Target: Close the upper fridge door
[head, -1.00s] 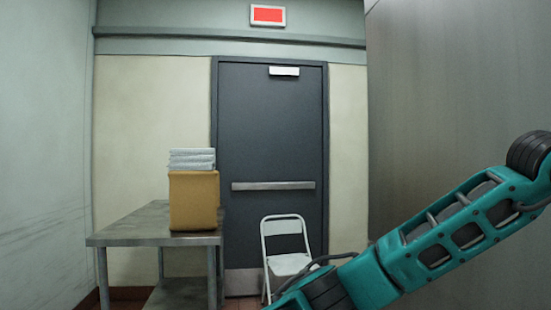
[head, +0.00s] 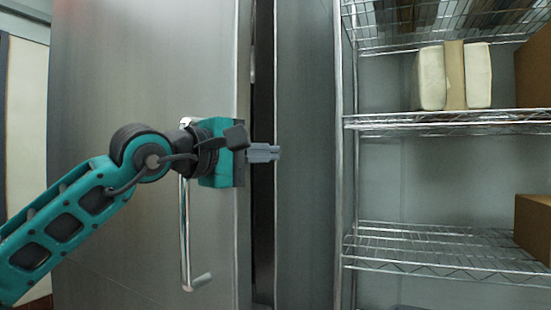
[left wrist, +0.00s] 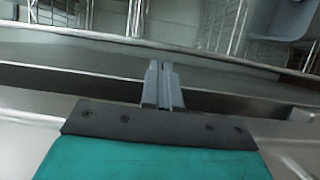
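The fridge door (head: 130,200) is a tall brushed-metal panel filling the left of the head view. It stands slightly ajar, with a dark narrow gap (head: 263,220) along its right edge. A vertical bar handle (head: 185,235) is on its face, partly hidden behind my left arm. My left gripper (head: 266,153) is in front of the door's edge, with its grey fingers pointing right across the gap. The fingers (left wrist: 163,85) lie close together with nothing between them in the left wrist view. Contact with the door cannot be told. My right gripper is not in view.
A wire shelf rack (head: 440,120) stands to the right of the fridge. It holds white packages (head: 432,78) and cardboard boxes (head: 535,225). A metal side panel (head: 304,150) lies between the gap and the rack.

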